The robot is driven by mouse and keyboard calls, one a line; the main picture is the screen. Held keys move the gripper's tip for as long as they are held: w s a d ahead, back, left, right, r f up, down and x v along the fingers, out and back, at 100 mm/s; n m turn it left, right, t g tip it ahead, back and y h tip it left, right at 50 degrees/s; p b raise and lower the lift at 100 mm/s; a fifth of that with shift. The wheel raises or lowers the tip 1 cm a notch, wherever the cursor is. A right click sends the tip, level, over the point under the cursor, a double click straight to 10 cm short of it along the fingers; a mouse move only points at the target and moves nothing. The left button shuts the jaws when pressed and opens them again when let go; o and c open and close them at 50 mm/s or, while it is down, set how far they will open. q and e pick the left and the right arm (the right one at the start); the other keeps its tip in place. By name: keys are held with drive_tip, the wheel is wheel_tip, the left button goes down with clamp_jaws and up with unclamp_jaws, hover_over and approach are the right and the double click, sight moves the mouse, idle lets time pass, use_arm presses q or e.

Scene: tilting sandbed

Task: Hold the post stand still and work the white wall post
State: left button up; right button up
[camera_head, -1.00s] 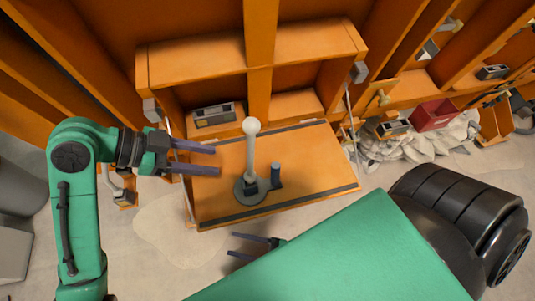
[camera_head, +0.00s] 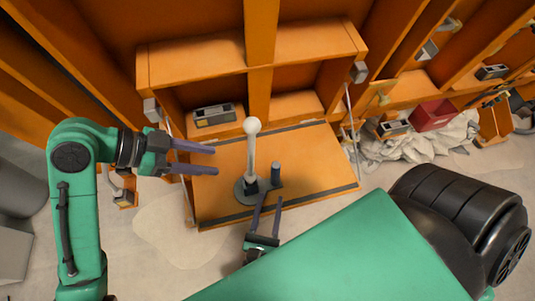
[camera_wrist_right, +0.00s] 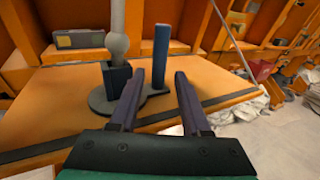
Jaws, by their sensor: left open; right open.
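The white wall post (camera_head: 251,155), pale with a round ball on top, stands upright on the fold-down orange shelf. Its post stand (camera_head: 243,190) has a dark round base and a dark upright peg (camera_head: 276,174) to the right. In the right wrist view the post (camera_wrist_right: 117,30) is left of the peg (camera_wrist_right: 161,55). My left gripper (camera_head: 214,161) is open and empty, left of the post and apart from it. My right gripper (camera_head: 271,197) is open in front of the peg; in its wrist view the peg shows between the fingertips (camera_wrist_right: 159,74), and contact cannot be told.
The orange shelf (camera_head: 315,165) has bare room right of the stand. A grey box (camera_head: 214,115) sits in the cabinet behind. A red bin (camera_head: 433,114) and a pale crumpled heap (camera_head: 440,143) lie to the right. My right arm covers the lower right.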

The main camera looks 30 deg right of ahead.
sight(277, 164)
drive_tip(key=x, duration=1.2)
drive_tip(key=shift+w+d, duration=0.1)
